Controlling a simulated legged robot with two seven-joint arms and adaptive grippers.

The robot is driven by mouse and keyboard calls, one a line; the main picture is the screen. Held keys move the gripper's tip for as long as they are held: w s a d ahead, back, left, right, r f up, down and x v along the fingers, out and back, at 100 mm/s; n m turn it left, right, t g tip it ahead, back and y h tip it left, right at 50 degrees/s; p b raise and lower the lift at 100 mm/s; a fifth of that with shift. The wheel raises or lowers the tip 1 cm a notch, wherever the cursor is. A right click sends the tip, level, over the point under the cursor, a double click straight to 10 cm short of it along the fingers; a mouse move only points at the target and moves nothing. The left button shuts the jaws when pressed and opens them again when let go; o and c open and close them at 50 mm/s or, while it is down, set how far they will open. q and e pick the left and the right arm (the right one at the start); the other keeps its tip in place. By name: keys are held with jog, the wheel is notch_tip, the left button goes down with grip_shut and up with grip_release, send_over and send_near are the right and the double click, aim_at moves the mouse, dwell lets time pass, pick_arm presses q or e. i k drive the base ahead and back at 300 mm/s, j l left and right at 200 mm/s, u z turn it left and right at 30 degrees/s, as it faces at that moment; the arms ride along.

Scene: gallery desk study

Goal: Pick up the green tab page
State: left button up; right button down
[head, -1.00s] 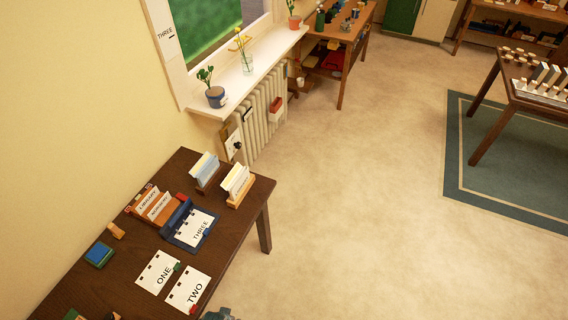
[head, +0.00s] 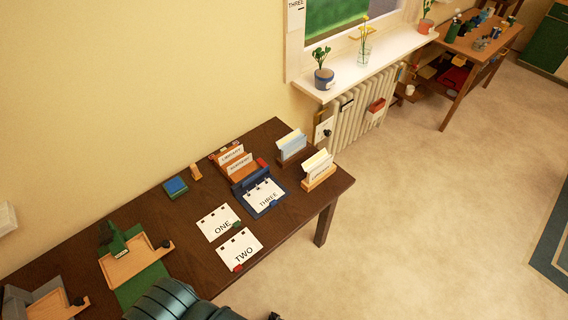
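The page marked ONE (head: 218,223), white with a small green tab (head: 236,224) at its right edge, lies flat on the dark wooden desk (head: 290,225). The page marked TWO (head: 240,250), with a red tab, lies just below it. The page marked THREE (head: 264,196), with a blue tab, lies on a blue ring holder right of and above ONE.
A blue-topped box (head: 175,187) and card holders (head: 238,160) stand at the desk's wall side. A wooden tray with a green stand (head: 132,262) is at left. White card stands (head: 319,172) are near the far end. Open floor lies right of the desk.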

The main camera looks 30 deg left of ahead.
aim_at(213, 226)
jog(key=u, duration=1.75)
